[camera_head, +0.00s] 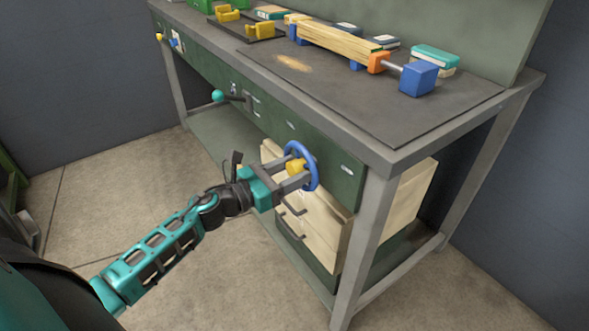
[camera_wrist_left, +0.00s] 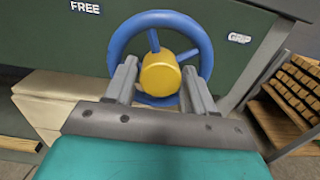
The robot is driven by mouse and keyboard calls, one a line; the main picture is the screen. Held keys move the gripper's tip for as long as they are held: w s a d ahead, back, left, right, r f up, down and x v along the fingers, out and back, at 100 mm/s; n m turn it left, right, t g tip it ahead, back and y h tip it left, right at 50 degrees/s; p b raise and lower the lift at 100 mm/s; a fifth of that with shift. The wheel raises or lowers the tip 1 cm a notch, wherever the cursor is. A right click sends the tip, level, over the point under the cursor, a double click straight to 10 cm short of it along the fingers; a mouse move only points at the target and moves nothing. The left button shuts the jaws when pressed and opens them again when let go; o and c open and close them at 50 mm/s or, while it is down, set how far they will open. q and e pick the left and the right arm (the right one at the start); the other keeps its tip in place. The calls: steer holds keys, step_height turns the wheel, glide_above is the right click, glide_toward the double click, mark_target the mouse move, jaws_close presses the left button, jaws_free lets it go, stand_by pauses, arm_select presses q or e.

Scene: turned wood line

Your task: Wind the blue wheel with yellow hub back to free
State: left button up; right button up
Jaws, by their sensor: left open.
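The blue wheel (camera_head: 311,165) with its yellow hub (camera_head: 295,166) is mounted on the green front panel of the workbench. It also shows in the left wrist view as a blue ring (camera_wrist_left: 203,42) with blue spokes around the yellow hub (camera_wrist_left: 161,74). My left gripper (camera_head: 298,172) is open at the wheel. In the left wrist view its two fingers (camera_wrist_left: 160,82) stand either side of the hub, over the lower part of the ring; I cannot tell whether they touch it. A FREE label (camera_wrist_left: 85,7) is on the panel left of the wheel. My right gripper is not in view.
A lever with a teal knob (camera_head: 217,96) sticks out of the panel further left. Wooden drawers (camera_head: 310,217) stand below the wheel. The bench top (camera_head: 330,85) holds a clamped wood piece, a blue block (camera_head: 419,78) and small boxes. Open floor lies in front.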

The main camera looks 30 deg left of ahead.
arm_select(q)
steer(key=shift+w+d, duration=0.2)
steer(key=shift+w, duration=0.25)
steer(key=c, duration=0.8)
steer(key=shift+o, duration=0.2)
